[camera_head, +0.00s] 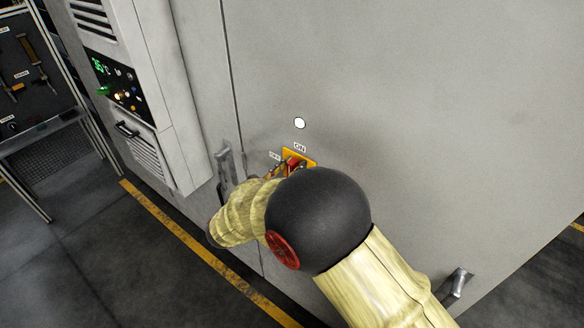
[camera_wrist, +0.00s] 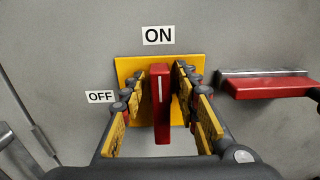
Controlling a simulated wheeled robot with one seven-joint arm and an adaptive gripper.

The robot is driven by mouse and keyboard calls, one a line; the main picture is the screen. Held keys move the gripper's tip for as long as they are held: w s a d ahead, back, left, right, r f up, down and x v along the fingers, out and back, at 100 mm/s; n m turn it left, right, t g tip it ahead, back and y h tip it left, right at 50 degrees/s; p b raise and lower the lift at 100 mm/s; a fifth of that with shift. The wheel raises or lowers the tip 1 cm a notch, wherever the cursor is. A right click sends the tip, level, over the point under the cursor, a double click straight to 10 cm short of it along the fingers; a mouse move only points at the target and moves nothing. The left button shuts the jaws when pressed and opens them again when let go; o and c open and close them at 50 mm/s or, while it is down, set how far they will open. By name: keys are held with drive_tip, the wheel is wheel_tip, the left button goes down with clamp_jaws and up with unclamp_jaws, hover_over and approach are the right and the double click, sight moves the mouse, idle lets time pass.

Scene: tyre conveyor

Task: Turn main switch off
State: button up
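The main switch is a red lever (camera_wrist: 160,100) with a white line, mounted on a yellow plate (camera_wrist: 122,70) on a grey cabinet. The lever stands upright, in line with the ON label (camera_wrist: 158,36); the OFF label (camera_wrist: 100,97) is at its left. My gripper (camera_wrist: 162,84) is open, with one finger on each side of the lever and a small gap visible on both sides. In the head view the yellow plate (camera_head: 306,156) shows just beyond my gripper (camera_head: 287,168), and my arm hides its lower part.
A white round lamp (camera_head: 300,123) sits above the switch. A cabinet handle (camera_head: 225,165) is to the left, another handle (camera_head: 457,286) at lower right. A control unit (camera_head: 122,85) with a green display is at upper left. A red-and-metal part (camera_wrist: 268,84) is right of the switch.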

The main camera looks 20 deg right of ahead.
drive_tip(key=c, duration=0.6)
clamp_jaws()
drive_tip(key=s+f+m+b, duration=0.1)
drive_tip(key=m+b, duration=0.5)
drive_tip(key=b, duration=0.2)
drive_tip(key=d+f+m+b, duration=0.1)
drive_tip(key=m+b, duration=0.5)
drive_tip(key=b, duration=0.3)
drive_tip(key=s+d+f+m+b, duration=0.1)
drive_tip(key=m+b, duration=0.4)
drive_tip(key=b, duration=0.4)
drive_tip(key=shift+s+f+m, duration=0.25)
drive_tip(key=shift+s+m, duration=0.1)
drive_tip(key=shift+m, duration=0.05)
drive_tip(key=shift+b, duration=0.35)
drive_tip(key=o, duration=0.8)
unclamp_jaws()
